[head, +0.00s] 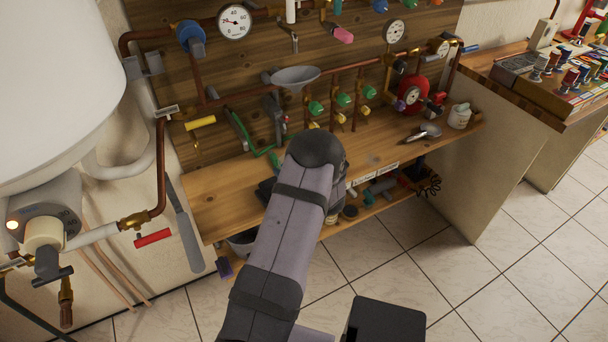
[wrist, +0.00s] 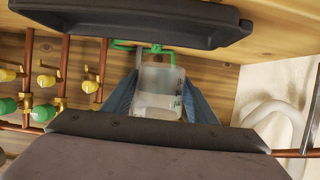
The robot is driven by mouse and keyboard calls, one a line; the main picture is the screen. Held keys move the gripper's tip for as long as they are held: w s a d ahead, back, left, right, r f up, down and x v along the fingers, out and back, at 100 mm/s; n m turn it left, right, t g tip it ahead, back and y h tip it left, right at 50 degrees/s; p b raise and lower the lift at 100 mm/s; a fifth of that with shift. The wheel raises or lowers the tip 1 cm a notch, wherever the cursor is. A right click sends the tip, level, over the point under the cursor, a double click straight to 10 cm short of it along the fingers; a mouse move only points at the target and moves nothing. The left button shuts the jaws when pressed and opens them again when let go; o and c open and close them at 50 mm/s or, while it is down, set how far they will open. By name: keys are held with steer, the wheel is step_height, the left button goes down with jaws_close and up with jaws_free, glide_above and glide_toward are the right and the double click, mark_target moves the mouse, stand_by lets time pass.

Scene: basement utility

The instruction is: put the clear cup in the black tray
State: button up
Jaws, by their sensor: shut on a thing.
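The clear cup (wrist: 158,100) is held between the two blue fingers of my gripper (wrist: 157,82) in the wrist view. The fingers press on its two sides. A long black tray (wrist: 130,22) lies across the top of the wrist view, apart from the cup in the picture. In the head view my arm hides the cup and my gripper. A small dark piece, likely the edge of the black tray (head: 264,190), shows left of my arm on the wooden bench.
The wooden bench (head: 225,205) stands against a plank panel with copper pipes, green valves (head: 316,108) and gauges. A funnel (head: 295,77) sticks out above my arm's end.

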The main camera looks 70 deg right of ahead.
steer(key=shift+w+d+r+n, duration=0.2)
steer(key=shift+d+r, duration=0.25)
steer(key=shift+r, duration=0.15)
steer(key=shift+w+d+r+n, duration=0.1)
steer(key=shift+w+d+r, duration=0.1)
steer(key=shift+d+r, duration=0.3)
steer(key=shift+w+a+r+t+y, duration=0.15)
steer(key=shift+w+r+t+y, duration=0.05)
steer(key=shift+r+t+y, duration=0.2)
steer(key=shift+f+p, duration=0.8)
steer(key=shift+f, duration=4.2)
steer(key=shift+f, duration=0.2)
steer(key=o, duration=1.3)
steer(key=shift+o, duration=0.2)
